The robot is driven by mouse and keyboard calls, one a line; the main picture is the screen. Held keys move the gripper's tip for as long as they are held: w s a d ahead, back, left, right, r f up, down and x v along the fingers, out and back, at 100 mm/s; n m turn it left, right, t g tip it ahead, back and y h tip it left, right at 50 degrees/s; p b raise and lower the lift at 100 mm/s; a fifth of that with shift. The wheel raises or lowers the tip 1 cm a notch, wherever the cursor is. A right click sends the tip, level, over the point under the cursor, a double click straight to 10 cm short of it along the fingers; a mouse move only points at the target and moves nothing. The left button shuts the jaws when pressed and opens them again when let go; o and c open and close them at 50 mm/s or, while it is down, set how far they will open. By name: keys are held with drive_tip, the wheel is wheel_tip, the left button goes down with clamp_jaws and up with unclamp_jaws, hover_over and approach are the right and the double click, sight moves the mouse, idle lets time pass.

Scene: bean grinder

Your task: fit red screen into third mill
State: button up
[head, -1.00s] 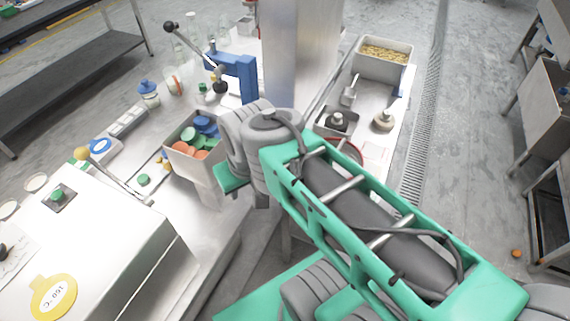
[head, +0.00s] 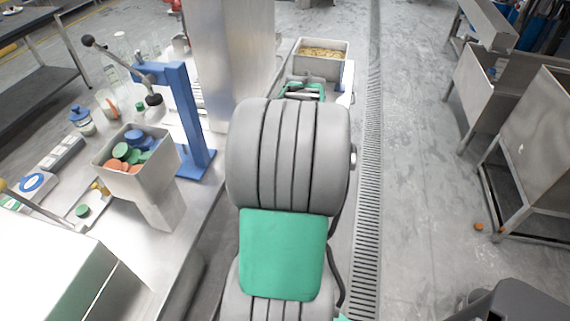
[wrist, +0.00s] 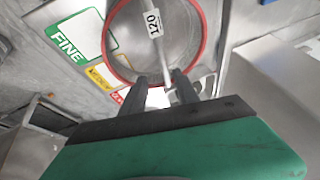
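The red-rimmed round screen (wrist: 201,45) shows in the wrist view, with a grey dished inside and a rod across it tagged "120". It is partly cut off by the top edge. My gripper (wrist: 160,78) has its two dark fingers apart at the near side of the red rim. The lower part of the rod lies between the fingers, with clear gaps beside it. Whether the fingertips touch the rim cannot be told. In the head view my arm hides the screen. I cannot make out the third mill in either view.
A green "FINE" label (wrist: 70,45) and a yellow label lie beside the screen. In the head view, a bin of coloured discs (head: 160,160), a blue lever press (head: 190,115) and a bean bin (head: 320,62) stand on the benches. Open floor lies right of the drain grate.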

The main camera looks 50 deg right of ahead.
drive_tip(key=x, duration=0.4)
drive_tip(key=p+x, duration=0.1)
drive_tip(key=x, duration=0.1)
drive_tip(key=shift+w+a+f, duration=0.25)
drive_tip(key=shift+w+f, duration=0.15)
drive_tip(key=shift+w, duration=0.05)
clamp_jaws()
drive_tip(key=shift+r, duration=0.1)
idle(0.7)
